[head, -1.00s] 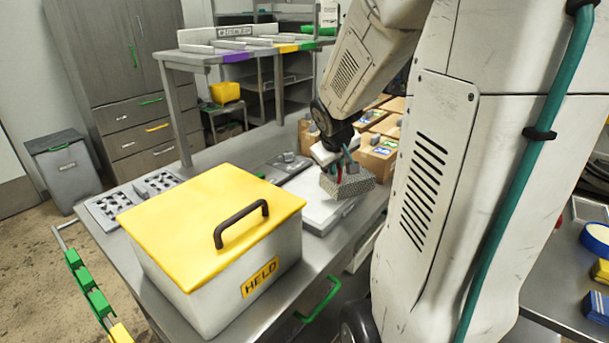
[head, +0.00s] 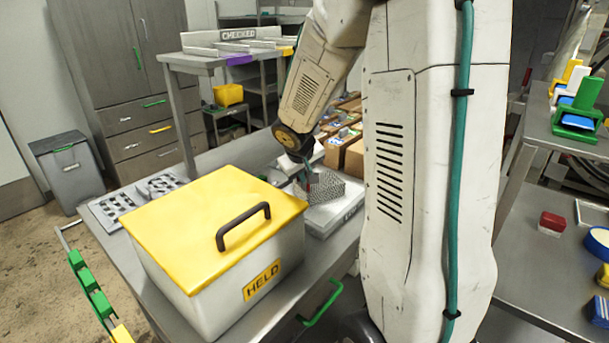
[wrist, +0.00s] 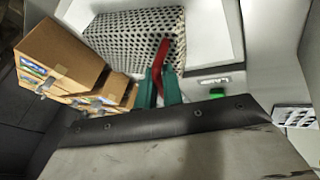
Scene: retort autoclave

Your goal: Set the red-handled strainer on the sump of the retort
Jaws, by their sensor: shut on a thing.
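The red-handled strainer is a grey perforated metal box (head: 327,188), seen in the head view above or on a pale flat box; I cannot tell whether they touch. In the wrist view the strainer (wrist: 128,38) fills the upper middle, with its red handle (wrist: 161,58) toward me. My gripper (head: 306,184) is shut on this handle; its green fingers (wrist: 160,84) show on either side of it in the wrist view. I cannot make out the retort's sump in these frames.
A large box with a yellow lid (head: 180,218), marked HELD, stands left on the metal table. The pale flat box (head: 338,216) lies beneath the strainer. Cardboard cartons (head: 354,158) stand behind it.

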